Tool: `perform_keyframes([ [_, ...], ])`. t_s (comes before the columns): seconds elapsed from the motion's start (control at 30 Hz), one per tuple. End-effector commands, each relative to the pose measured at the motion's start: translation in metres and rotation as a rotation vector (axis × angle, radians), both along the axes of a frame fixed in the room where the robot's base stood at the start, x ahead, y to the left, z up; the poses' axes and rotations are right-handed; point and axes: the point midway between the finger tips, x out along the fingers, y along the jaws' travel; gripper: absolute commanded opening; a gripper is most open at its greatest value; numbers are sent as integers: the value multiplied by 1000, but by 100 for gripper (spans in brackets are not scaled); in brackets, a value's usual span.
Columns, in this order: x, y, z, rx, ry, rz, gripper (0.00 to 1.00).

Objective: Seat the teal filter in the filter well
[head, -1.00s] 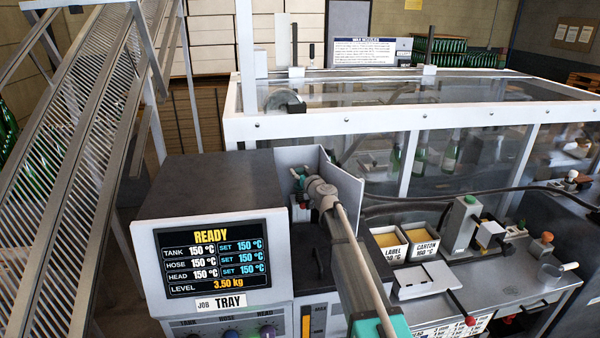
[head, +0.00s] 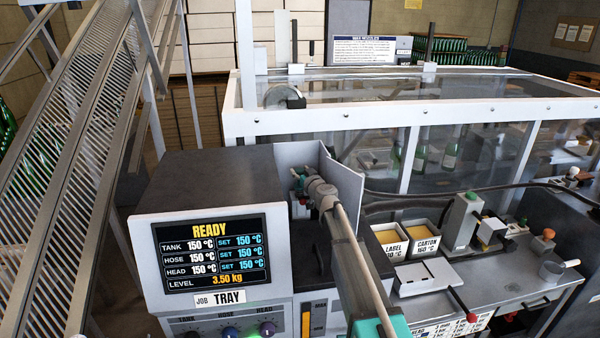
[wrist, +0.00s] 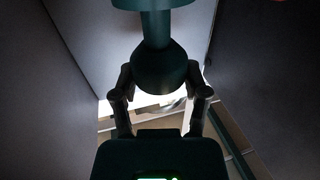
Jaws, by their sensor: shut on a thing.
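My gripper (wrist: 160,98) is shut on a dark teal piece (wrist: 156,45), which I take to be the teal filter. In the wrist view it has a wide flange at the top, a narrower neck and a rounded bulb between the fingers. In the head view my gripper (head: 302,188) reaches into the recess beside the READY machine, with a bit of teal (head: 296,177) at its tip. The filter well cannot be made out in either view. I cannot tell whether the filter touches anything beyond my fingers.
Grey panels (head: 340,178) stand close around my gripper; dark walls show on both sides in the wrist view (wrist: 45,90). The machine's box (head: 210,185) is to the left. Wax pots (head: 425,242) and a worktop (head: 480,295) are to the right, with a clear-sided enclosure (head: 400,120) behind.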

Motion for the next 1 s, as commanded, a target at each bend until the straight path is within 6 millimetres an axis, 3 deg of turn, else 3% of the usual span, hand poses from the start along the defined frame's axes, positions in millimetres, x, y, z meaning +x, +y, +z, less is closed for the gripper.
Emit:
perform_keyframes([
  [1.0,0,0,-19,0,0,0,0],
])
